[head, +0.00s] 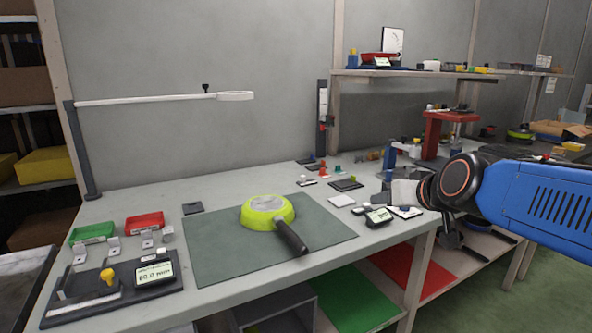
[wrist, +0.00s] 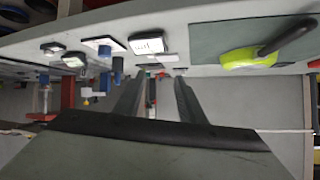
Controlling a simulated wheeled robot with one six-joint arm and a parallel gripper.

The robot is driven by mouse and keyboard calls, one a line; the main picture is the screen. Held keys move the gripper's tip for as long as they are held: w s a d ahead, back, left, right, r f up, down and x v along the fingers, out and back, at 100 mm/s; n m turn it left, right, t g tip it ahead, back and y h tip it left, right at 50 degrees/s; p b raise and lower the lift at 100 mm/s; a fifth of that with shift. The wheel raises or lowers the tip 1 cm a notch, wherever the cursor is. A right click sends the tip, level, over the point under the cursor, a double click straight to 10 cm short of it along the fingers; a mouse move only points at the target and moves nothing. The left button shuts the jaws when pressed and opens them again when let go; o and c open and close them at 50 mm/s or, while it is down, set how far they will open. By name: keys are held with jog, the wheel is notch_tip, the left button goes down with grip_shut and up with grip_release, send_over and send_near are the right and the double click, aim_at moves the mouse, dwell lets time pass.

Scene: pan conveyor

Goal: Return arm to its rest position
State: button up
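My arm (head: 535,200), with blue and black links, reaches in from the right in the head view. It is in the air over the right end of the workbench (head: 400,238). My gripper shows in the wrist view (wrist: 160,88), with its two dark fingers apart and nothing between them. A lime-green pan (head: 268,212) with a black handle lies on the dark green mat (head: 215,262), well to the left of my gripper. The pan also shows at the upper right of the wrist view (wrist: 245,60).
Small gauges, one a display box (head: 379,215), lie on the bench near my gripper. A red-topped stand (head: 450,116) is behind my arm. Red (head: 146,221) and green (head: 91,233) bins sit at the bench's left. A lamp arm (head: 150,99) spans the back left.

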jog(key=s+d+f+g+h, duration=0.1)
jog(key=s+d+f+g, duration=0.2)
jog(key=s+f, duration=0.5)
jog(key=s+d+f+m+g+h, duration=0.1)
jog(key=s+d+f+g, duration=0.2)
jog(key=s+f, duration=0.6)
jog(key=s+d, duration=0.1)
jog(key=s, duration=0.6)
jog(key=shift+s+f+g+h, duration=0.2)
jog(key=shift+f+g+h, duration=0.1)
jog(key=shift+g, duration=0.1)
jog(key=shift+r, duration=0.1)
